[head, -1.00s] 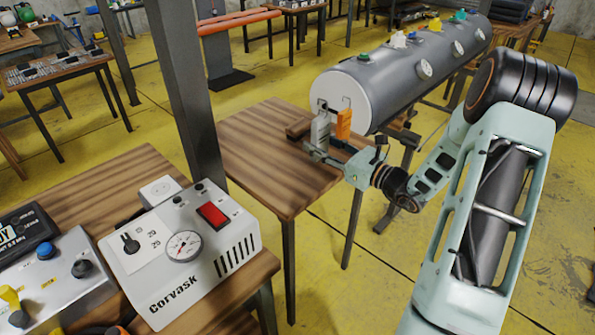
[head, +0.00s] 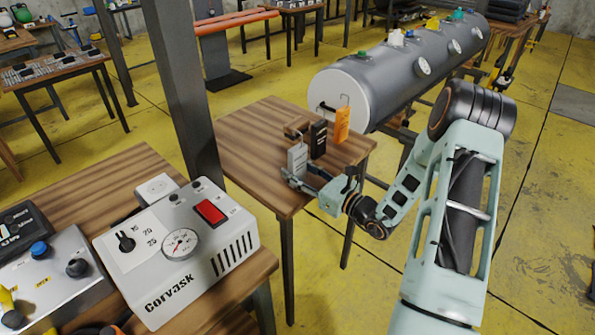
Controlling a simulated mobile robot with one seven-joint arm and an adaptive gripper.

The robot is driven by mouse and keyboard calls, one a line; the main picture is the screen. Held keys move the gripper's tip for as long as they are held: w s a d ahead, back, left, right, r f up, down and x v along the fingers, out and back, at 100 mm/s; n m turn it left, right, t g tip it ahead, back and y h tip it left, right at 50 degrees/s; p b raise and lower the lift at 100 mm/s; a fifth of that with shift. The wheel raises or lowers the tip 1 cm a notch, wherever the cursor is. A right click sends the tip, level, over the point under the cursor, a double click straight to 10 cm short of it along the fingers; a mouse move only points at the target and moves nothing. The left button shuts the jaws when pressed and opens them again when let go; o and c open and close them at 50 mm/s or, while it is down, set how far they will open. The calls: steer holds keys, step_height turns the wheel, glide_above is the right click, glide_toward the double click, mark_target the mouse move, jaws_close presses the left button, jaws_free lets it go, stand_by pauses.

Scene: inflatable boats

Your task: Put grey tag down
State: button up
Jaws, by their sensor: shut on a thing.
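A grey tag (head: 297,161) with a wire hook at its top stands upright at the front of the small wooden table (head: 249,141). My gripper (head: 301,180) is shut on its lower part. Whether the tag's bottom edge touches the tabletop is hidden by the fingers. A black tag (head: 318,139) stands just behind and to the right, apart from my gripper. An orange tag (head: 341,126) with a wire hook is farther right, near the end of the grey tube.
A large grey inflatable tube (head: 399,75) with valves lies behind the table. The small table's left part is clear.

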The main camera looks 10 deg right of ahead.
steer(key=shift+f, duration=0.1)
steer(key=o, duration=1.4)
steer(key=v, duration=1.2)
